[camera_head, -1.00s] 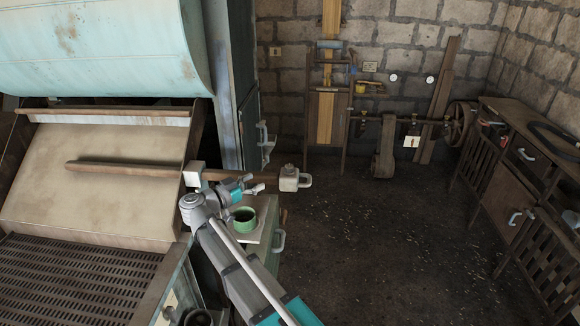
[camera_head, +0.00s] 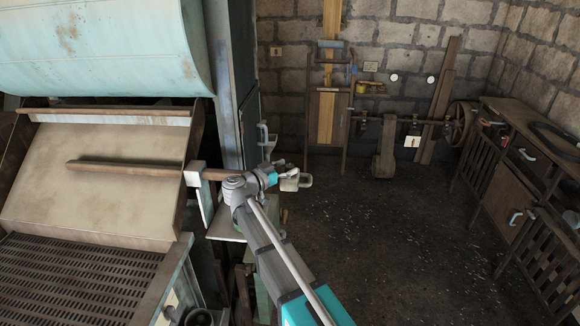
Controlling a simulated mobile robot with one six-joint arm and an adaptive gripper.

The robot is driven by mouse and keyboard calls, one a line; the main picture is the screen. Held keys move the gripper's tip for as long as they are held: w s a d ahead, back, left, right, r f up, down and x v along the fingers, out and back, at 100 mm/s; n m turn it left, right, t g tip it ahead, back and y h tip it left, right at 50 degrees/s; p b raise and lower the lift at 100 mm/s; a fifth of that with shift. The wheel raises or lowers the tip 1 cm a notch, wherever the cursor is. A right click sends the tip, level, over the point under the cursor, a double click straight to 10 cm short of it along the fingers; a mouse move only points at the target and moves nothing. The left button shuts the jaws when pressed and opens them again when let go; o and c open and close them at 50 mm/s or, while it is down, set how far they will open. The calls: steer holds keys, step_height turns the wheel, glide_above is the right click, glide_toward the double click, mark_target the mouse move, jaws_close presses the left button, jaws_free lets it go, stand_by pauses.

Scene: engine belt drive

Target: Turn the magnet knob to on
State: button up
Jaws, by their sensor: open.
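My gripper (camera_head: 281,175) is open at the end of my arm, in the middle of the view. It is in front of or beside a pale block with a handle (camera_head: 304,181) at the right end of a wooden bar (camera_head: 125,168). I cannot tell whether they touch. The fingers are small and overlap the block. I cannot identify the magnet knob for certain. The green round cup seen earlier is now mostly hidden behind my arm.
A large machine with a pale blue drum (camera_head: 100,45) and a slatted grate (camera_head: 70,285) fills the left. A workbench (camera_head: 510,165) stands at the right. A belt wheel (camera_head: 463,117) and shaft are at the back wall. The dark floor (camera_head: 390,235) between is clear.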

steer(key=shift+w+d, duration=0.45)
jaws_close()
